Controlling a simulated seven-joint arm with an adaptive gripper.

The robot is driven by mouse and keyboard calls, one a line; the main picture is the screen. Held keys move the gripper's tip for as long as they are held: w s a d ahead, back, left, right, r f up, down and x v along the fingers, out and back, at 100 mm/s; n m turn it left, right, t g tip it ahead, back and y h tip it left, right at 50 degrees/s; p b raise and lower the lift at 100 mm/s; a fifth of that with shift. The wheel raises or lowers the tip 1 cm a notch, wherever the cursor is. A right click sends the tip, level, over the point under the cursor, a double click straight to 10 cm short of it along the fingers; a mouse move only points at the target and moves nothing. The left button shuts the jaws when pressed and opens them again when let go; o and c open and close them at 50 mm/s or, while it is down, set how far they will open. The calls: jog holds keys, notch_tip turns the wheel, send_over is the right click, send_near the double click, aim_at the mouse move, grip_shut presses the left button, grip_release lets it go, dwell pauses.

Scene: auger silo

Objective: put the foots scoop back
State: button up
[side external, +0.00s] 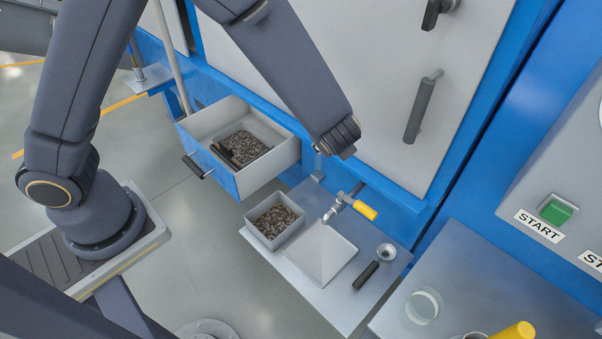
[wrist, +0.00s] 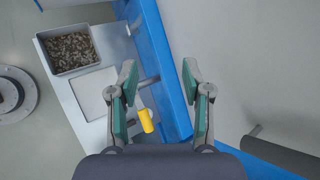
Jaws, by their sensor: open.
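A small scoop with a black handle and a round metal bowl (side external: 386,252) lies at the right end of the grey shelf (side external: 345,312) in the side view. A dark, long item (side external: 226,154) lies on the granules in the open blue-fronted drawer (side external: 222,173); I cannot tell whether it is also a scoop. My gripper (wrist: 158,80) is open and empty in the wrist view, its teal pads apart above the shelf and blue frame. In the side view its fingers are mostly hidden behind my wrist.
A grey tray of granules (side external: 269,236) and a pale flat plate (side external: 319,252) sit on the shelf. A valve with a yellow handle (side external: 365,210) juts over it. A glass dish (side external: 424,306) stands on the right bench. The pale panel has a bar handle (side external: 418,108).

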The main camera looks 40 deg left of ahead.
jog(key=s+a+r+n+g, duration=0.3)
jog(key=s+a+r+n, duration=0.65)
jog(key=a+r, duration=0.25)
jog(key=s+r+n+h, duration=0.2)
jog(key=s+n+h, duration=0.1)
jog(key=s+n, duration=0.2)
jog(key=s+r+n+t+h, duration=0.1)
jog(key=s+r+n+h, duration=0.2)
jog(key=s+n, duration=0.2)
jog(key=s, duration=0.3)
jog(key=shift+s+r, duration=0.2)
jog(key=shift+r, duration=0.15)
jog(key=shift+o, duration=0.5)
